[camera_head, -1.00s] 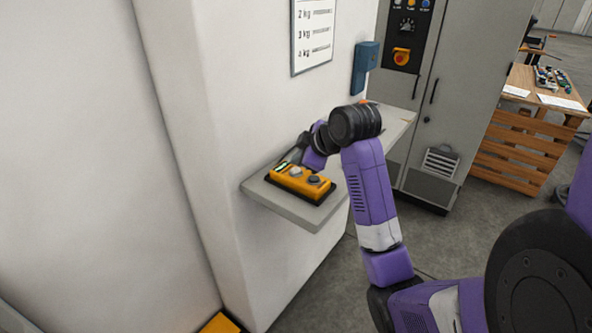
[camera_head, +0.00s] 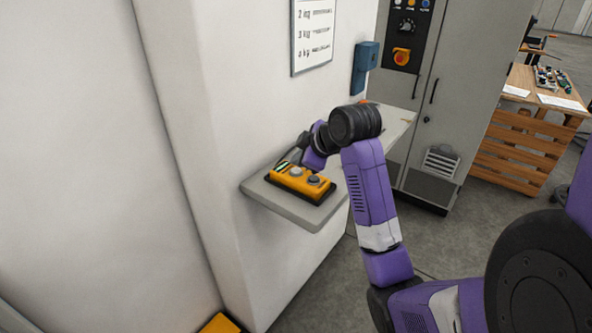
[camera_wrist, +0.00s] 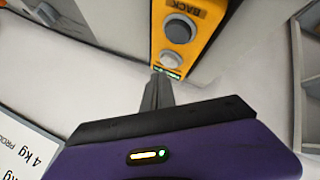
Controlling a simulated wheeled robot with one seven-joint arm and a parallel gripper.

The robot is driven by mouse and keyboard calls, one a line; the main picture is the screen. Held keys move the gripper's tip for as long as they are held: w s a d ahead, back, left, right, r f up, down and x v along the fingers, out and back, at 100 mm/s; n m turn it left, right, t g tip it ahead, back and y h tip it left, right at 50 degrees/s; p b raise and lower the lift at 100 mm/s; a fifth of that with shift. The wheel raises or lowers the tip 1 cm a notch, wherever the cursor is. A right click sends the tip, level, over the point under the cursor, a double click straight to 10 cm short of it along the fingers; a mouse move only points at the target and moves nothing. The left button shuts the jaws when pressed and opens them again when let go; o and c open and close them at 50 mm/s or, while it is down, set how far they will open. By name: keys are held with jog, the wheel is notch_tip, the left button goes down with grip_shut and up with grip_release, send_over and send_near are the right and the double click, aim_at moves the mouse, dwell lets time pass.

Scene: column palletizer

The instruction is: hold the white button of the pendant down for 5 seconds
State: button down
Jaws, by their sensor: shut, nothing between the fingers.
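The yellow pendant (camera_head: 300,184) lies on a grey shelf against the wall. Its white button (camera_head: 296,171) and a dark grey button (camera_head: 314,180) face up. In the wrist view, the white button (camera_wrist: 171,59) sits between the dark button (camera_wrist: 180,28) and a small green-lit display (camera_wrist: 168,72). My gripper (camera_wrist: 158,80) is shut and empty, its fingertips in the picture just short of the display end of the pendant. The fingertips do not visibly cover the white button. The height of the tips over the pendant cannot be told. In the head view my wrist hides the fingertips.
The shelf (camera_head: 300,212) is narrow, with the white wall behind it. A weight chart (camera_head: 313,35) and a blue wall box (camera_head: 365,66) hang above. A grey control cabinet (camera_head: 445,100) and a wooden bench (camera_head: 517,150) stand to the right.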

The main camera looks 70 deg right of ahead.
aim_at(298, 171)
jog(key=shift+f, duration=0.2)
jog(key=shift+f, duration=0.2)
jog(key=shift+f, duration=0.45)
dwell(2.6)
jog(key=shift+r, duration=0.15)
dwell(2.6)
jog(key=shift+r+p, duration=0.6)
jog(key=shift+r, duration=0.1)
jog(key=shift+r+p, duration=2.3)
jog(key=shift+r, duration=0.2)
